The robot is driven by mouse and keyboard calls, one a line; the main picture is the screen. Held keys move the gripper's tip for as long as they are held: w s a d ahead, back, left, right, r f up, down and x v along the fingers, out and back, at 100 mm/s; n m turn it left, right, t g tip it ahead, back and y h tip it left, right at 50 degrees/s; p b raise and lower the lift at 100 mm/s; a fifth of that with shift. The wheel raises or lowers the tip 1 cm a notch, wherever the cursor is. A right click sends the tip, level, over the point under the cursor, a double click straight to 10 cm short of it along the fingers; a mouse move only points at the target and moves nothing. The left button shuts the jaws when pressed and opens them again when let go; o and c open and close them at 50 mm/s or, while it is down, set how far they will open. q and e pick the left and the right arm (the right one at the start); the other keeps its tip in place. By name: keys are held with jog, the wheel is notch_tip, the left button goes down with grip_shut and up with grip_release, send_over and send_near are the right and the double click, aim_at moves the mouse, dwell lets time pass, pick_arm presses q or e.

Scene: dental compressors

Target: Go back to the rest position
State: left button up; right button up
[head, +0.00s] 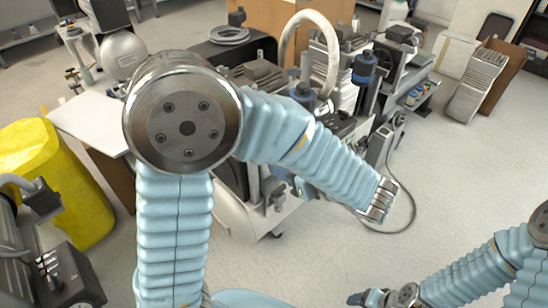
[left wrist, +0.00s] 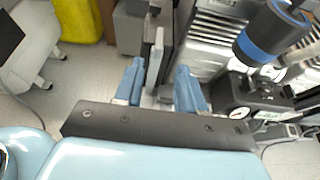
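My left arm reaches up and across the middle of the head view, in front of the compressor machinery (head: 335,70). Its gripper is largely hidden there. In the left wrist view my left gripper (left wrist: 161,88) shows two blue fingers set apart, with nothing clearly held. Grey upright plates (left wrist: 156,55) show between and beyond the fingers, and a dark cylinder with a blue band (left wrist: 268,35) is to the right. My right gripper (head: 368,298) is low at the bottom right of the head view; it is small and partly cut off, so its opening cannot be told.
A wheeled compressor cart (head: 240,215) stands behind my left forearm, with a cable on the floor. A yellow bin (head: 60,170) and a dark machine (head: 50,265) are at left. Bare floor (head: 470,190) lies open at right.

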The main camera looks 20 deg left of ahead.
pick_arm(q)
jog(key=shift+s+d, duration=0.1)
jog(key=shift+d, duration=0.05)
dwell(0.3)
jog(key=s+d+f+n+g+h, duration=0.25)
jog(key=s+f+n+h, duration=0.2)
jog(key=f, duration=0.55)
jog(key=s+d+f+n+g+h, duration=0.2)
jog(key=s+f+n+g+h, duration=0.3)
jog(key=f, duration=0.6)
jog(key=s+d+f+n+g+h, duration=0.1)
jog(key=s+d+f+n+h, duration=0.15)
jog(key=f+n+h, duration=0.55)
notch_tip(320, 180, down, 7)
jog(key=w+a+n+t+p, duration=0.1)
jog(key=w+a+n+t, duration=0.1)
jog(key=n+t, duration=0.2)
jog(key=n, duration=0.3)
jog(key=shift+w+a+y, duration=0.2)
jog(key=shift+w+y, duration=0.1)
jog(key=shift+y, duration=0.05)
